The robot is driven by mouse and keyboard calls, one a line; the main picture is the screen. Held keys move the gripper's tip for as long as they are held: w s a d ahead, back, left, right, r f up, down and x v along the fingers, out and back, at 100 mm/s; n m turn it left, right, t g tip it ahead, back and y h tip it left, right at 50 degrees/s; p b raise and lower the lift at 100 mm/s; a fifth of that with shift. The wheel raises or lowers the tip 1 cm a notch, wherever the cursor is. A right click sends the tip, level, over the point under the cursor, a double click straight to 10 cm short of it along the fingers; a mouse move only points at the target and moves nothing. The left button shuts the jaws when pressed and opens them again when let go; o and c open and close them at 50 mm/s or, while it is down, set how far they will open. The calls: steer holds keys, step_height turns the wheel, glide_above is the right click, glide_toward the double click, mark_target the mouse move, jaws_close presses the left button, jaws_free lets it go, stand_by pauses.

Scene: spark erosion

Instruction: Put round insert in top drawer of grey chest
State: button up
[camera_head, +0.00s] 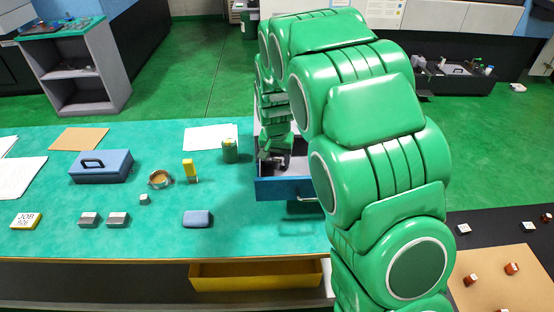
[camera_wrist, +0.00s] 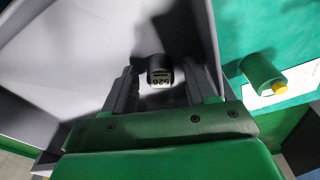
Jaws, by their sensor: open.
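The round insert, a dark short cylinder with a pale label reading 526 (camera_wrist: 160,70), shows in the wrist view between my fingers, with a visible gap on each side. It appears to rest on the grey floor of the open drawer (camera_wrist: 75,55). My gripper (camera_wrist: 160,88) is open and reaches down into this drawer. In the head view the drawer's blue front with a pale handle (camera_head: 285,189) faces the near side, and my gripper (camera_head: 273,156) is inside it. My arm hides much of the chest, so I cannot tell the drawer's level.
On the green table stand a green canister (camera_head: 230,151), a blue box with a handle (camera_head: 101,166), a brass ring (camera_head: 160,179), a yellow-topped item (camera_head: 190,170) and a blue case (camera_head: 198,218). Small grey blocks (camera_head: 118,219) lie near the front. A yellow drawer (camera_head: 255,278) juts out below.

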step_height(320, 180, up, 12)
steer(key=s, duration=0.1)
steer(key=shift+s+a, duration=0.2)
steer(key=shift+f, duration=0.1)
stand_by(0.5)
